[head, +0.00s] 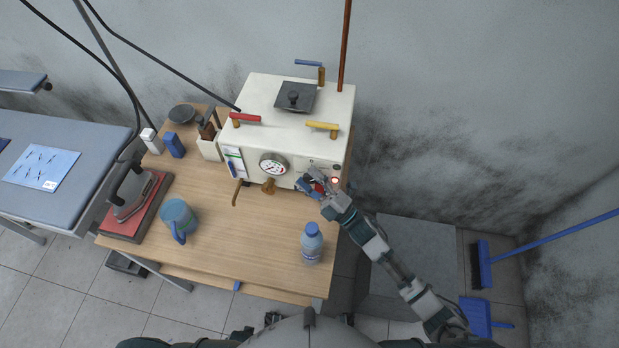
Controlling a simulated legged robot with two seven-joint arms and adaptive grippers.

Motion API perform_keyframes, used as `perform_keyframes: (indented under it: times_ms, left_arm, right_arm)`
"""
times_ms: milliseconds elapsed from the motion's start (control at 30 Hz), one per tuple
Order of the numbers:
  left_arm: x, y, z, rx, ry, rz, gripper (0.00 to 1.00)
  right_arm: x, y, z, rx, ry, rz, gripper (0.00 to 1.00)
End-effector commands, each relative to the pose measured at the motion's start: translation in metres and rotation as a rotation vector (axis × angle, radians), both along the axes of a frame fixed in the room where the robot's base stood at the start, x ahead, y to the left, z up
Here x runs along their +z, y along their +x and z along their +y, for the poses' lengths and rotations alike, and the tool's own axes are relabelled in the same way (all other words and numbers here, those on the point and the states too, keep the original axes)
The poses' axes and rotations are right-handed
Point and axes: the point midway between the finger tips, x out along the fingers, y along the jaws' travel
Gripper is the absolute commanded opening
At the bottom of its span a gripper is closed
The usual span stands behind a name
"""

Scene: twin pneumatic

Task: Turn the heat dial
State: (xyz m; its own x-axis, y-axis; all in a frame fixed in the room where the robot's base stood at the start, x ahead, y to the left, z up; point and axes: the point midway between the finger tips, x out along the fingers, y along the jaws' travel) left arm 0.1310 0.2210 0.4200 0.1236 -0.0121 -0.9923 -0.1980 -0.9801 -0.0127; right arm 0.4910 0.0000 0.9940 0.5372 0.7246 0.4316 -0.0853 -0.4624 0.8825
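The white machine (286,112) stands at the back of the wooden table. Its front has a round gauge (273,164) and a small glowing red light (335,181). My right arm reaches in from the lower right, and its gripper (310,184) is at the right part of this front panel. The gripper covers the panel there, so the heat dial is mostly hidden and I cannot make out its setting. A bit of red and blue shows at the fingers. I cannot tell whether the fingers touch or grip the dial. My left gripper is not in view.
A water bottle (312,243) stands near the table's front right. A blue mug (178,219) and an iron (131,194) on a red base are at left. A brass tap (268,186) sticks out below the gauge. The table's middle is clear.

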Motion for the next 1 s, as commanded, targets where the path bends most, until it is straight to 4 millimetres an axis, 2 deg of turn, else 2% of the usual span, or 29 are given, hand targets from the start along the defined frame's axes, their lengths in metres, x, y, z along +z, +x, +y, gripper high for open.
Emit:
perform_keyframes:
  times_ms: [267,700,1000]
  left_arm:
    - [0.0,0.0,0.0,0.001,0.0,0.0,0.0]
    - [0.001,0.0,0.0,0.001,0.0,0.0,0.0]
    - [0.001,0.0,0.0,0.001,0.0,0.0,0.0]
  right_arm:
    - [-0.002,-0.005,-0.008,-0.001,0.002,-0.002,0.63]
    - [-0.044,-0.053,-0.072,0.0,0.001,0.001,0.63]
    - [-0.053,-0.063,-0.088,0.0,0.001,0.0,0.63]
